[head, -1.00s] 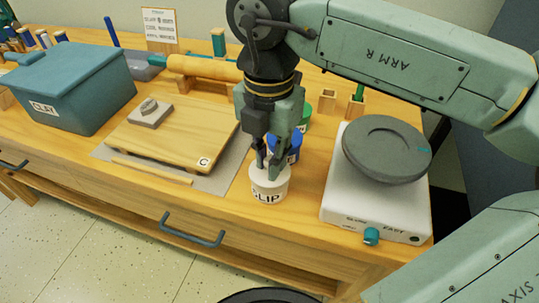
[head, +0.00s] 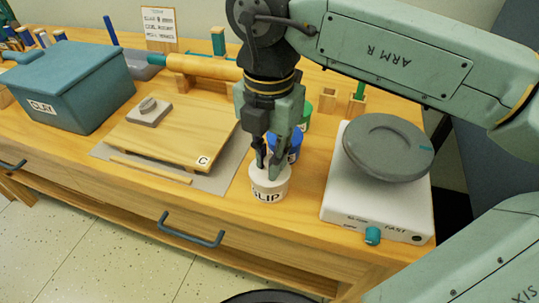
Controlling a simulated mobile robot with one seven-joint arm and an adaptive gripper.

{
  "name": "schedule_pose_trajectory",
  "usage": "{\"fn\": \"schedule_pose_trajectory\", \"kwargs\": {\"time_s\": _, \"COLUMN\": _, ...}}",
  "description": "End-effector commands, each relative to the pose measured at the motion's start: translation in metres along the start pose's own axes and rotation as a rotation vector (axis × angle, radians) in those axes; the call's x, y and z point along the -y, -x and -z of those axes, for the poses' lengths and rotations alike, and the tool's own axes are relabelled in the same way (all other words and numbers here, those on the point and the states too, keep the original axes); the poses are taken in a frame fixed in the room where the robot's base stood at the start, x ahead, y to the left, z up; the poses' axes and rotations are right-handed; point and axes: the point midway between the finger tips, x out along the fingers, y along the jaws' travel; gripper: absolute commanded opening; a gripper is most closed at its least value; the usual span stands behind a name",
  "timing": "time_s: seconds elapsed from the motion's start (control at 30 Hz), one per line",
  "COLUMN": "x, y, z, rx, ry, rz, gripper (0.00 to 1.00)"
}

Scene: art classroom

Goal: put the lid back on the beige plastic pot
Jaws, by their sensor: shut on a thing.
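The beige plastic pot (head: 268,187), labelled SLIP, stands upright near the front edge of the table. My gripper (head: 270,168) points down right over its top. The fingers are shut on the pale lid (head: 259,171) at the pot's mouth. The fingers hide much of the lid, and I cannot tell whether it sits fully flush on the rim.
A blue pot (head: 294,150) and a green-topped pot (head: 306,116) stand close behind. A banding wheel (head: 388,148) on a white base stands at right. A wooden board (head: 165,150) with a grey block (head: 149,112) and a teal clay bin (head: 75,85) are at left.

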Motion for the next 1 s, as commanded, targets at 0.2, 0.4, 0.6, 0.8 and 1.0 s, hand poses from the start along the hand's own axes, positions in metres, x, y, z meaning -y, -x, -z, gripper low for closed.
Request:
{"fn": "schedule_pose_trajectory", "kwargs": {"time_s": 0.2, "x": -0.0001, "y": -0.0003, "z": -0.0001, "rx": 0.000, "ry": 0.000, "rz": 0.000, "gripper": 0.00}}
{"fn": "schedule_pose_trajectory", "kwargs": {"time_s": 0.4, "x": 0.0000, "y": -0.0002, "z": 0.0000, "rx": 0.000, "ry": 0.000, "rz": 0.000, "gripper": 0.00}}
{"fn": "schedule_pose_trajectory", "kwargs": {"time_s": 0.6, "x": 0.0000, "y": -0.0002, "z": 0.0000, "rx": 0.000, "ry": 0.000, "rz": 0.000, "gripper": 0.23}}
{"fn": "schedule_pose_trajectory", "kwargs": {"time_s": 0.8, "x": 0.0000, "y": -0.0003, "z": 0.0001, "rx": 0.000, "ry": 0.000, "rz": 0.000, "gripper": 0.36}}
{"fn": "schedule_pose_trajectory", "kwargs": {"time_s": 1.0, "x": 0.0000, "y": -0.0003, "z": 0.0001, "rx": 0.000, "ry": 0.000, "rz": 0.000, "gripper": 0.39}}
